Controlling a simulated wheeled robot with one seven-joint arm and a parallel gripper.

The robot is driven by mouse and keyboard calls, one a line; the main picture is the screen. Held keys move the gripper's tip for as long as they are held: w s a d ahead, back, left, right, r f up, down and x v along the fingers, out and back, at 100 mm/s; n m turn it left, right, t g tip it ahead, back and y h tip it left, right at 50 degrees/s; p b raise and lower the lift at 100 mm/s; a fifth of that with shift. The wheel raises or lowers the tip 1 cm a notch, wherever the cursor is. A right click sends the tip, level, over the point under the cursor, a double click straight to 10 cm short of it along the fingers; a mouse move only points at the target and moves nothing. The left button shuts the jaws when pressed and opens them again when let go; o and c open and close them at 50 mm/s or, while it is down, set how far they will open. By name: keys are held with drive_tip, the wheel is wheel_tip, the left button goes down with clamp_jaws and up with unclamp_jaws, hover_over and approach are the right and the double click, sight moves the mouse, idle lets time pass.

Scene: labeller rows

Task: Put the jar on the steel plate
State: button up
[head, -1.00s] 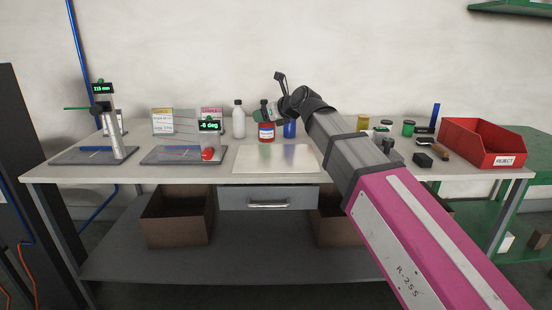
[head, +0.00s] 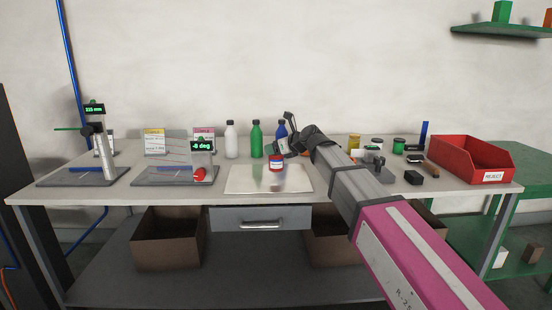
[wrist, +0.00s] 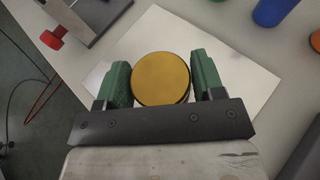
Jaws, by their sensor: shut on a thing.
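The jar (head: 276,164) is red with a white and blue label in the head view. In the wrist view its round gold lid (wrist: 160,78) sits between the two green fingers of my gripper (wrist: 161,82). My gripper (head: 279,153) is shut on the jar, which looks upright. The steel plate (head: 243,181) lies on the bench near its front edge, and it also shows around the jar in the wrist view (wrist: 235,72). The jar is over the back part of the plate. I cannot tell whether its base touches the plate.
White (head: 231,140), green (head: 256,139) and blue (head: 281,137) bottles stand behind the plate. A gauge stand with a red knob (head: 199,174) is at left. Small jars and blocks lie at right, before a red reject bin (head: 470,160).

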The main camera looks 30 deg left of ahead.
sight(276, 157)
drive_tip(key=shift+f, duration=1.85)
drive_tip(key=shift+f, duration=0.1)
drive_tip(key=o, duration=1.2)
drive_tip(key=v, duration=1.2)
drive_tip(key=shift+d, duration=0.1)
